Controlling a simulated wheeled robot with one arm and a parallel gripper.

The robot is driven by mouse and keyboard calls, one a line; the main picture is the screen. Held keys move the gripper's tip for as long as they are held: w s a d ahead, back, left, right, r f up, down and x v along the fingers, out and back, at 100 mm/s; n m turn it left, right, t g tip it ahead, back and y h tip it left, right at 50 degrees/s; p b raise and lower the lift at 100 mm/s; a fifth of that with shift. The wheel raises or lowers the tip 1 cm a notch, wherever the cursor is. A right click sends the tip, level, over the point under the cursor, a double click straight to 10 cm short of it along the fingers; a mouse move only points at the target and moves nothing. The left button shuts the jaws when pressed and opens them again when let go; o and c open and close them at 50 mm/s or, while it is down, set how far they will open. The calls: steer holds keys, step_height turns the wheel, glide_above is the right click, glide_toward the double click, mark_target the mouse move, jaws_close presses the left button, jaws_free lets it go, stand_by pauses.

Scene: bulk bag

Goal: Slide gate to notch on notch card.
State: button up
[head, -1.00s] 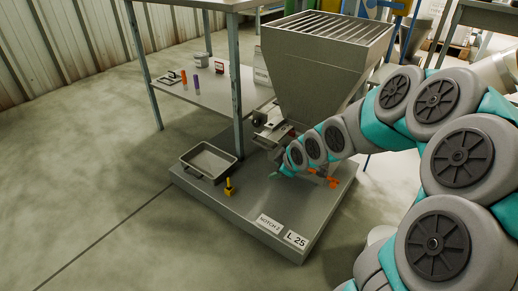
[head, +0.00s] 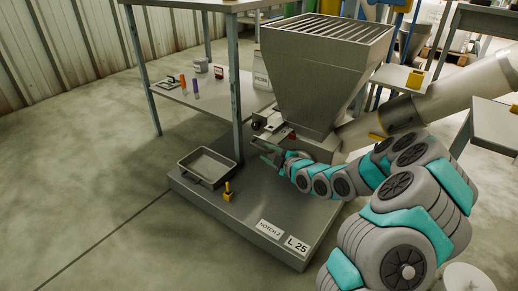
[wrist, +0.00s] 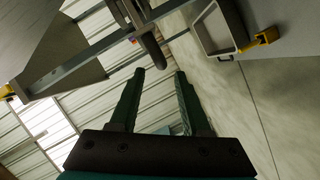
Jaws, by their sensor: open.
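The notch card (head: 269,229), reading "NOTCH 2", lies on the front edge of the grey platform, beside an "L 25" label (head: 297,244). The gate's metal slide housing (head: 271,126) is under the steel hopper (head: 318,75), partly hidden by my arm. My gripper (head: 268,157) is open beside the hopper outlet. In the wrist view, a dark rounded bar (wrist: 152,50), apparently the gate handle, lies just beyond my open fingertips (wrist: 160,74). Nothing is between the fingers. The gate's notch marks cannot be made out.
A shallow metal tray (head: 184,168) and a small yellow fixture (head: 229,192) stand on the platform. A table leg (head: 235,100) rises close behind my gripper. The lower shelf (head: 222,101) holds markers and small containers.

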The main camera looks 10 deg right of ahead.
mark_target(259, 148)
steer(key=shift+x, duration=2.9)
steer(key=shift+f, duration=0.1)
jaws_close()
steer(key=shift+s, duration=0.1)
